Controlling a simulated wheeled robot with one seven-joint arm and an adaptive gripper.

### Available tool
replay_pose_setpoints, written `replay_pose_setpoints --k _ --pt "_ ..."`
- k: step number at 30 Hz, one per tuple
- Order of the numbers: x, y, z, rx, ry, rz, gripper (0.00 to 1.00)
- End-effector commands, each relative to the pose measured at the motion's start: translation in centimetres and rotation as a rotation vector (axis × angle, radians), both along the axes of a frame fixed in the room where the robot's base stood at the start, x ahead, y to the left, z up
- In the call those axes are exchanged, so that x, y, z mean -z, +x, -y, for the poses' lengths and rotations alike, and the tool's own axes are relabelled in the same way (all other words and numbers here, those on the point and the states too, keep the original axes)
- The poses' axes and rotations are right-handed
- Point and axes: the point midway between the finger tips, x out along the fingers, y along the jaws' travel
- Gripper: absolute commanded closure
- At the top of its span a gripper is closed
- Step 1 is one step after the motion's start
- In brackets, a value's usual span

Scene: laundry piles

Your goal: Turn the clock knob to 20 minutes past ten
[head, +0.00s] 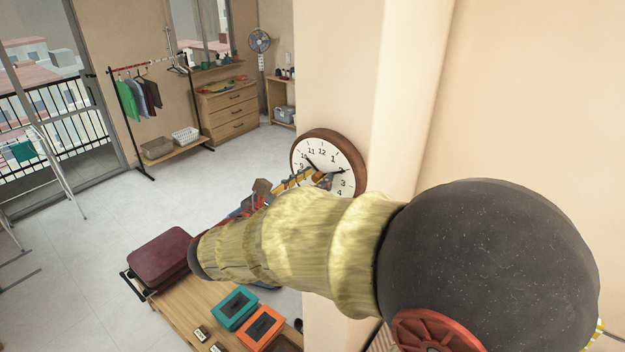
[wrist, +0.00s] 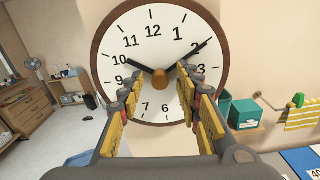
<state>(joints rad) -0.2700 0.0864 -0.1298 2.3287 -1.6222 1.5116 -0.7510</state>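A round white clock (wrist: 136,50) with a brown wooden rim hangs on the wall; it also shows in the head view (head: 322,146), partly covered by my gripper. Its short hand points near 10 and its long hand (wrist: 198,50) points near 2. A brown-orange round knob (wrist: 160,79) sits at the clock's centre. My gripper (wrist: 160,88) is open, with yellow-padded fingers left and right of the knob and visible gaps on both sides. I cannot tell whether the fingertips reach as deep as the knob. In the head view my gripper (head: 318,180) is at the clock face.
A teal box (wrist: 247,112) and a wall rack with yellow striped cloth (wrist: 303,117) are right of the clock. Below my arm, a wooden table (head: 189,306) holds a teal box (head: 235,307), an orange box (head: 260,327) and a dark red case. Open floor (head: 120,205) lies left.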

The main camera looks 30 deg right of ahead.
Motion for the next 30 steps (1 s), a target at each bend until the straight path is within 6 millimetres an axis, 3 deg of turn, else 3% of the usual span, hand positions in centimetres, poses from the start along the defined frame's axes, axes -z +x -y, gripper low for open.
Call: replay_pose_setpoints --k 4,22,30 --pt "0.02 0.00 -0.02 0.000 0.000 0.000 0.66" --pt "0.00 -0.02 -0.03 0.000 0.000 0.000 1.00" --pt "0.00 -0.02 -0.03 0.000 0.001 0.002 1.00"
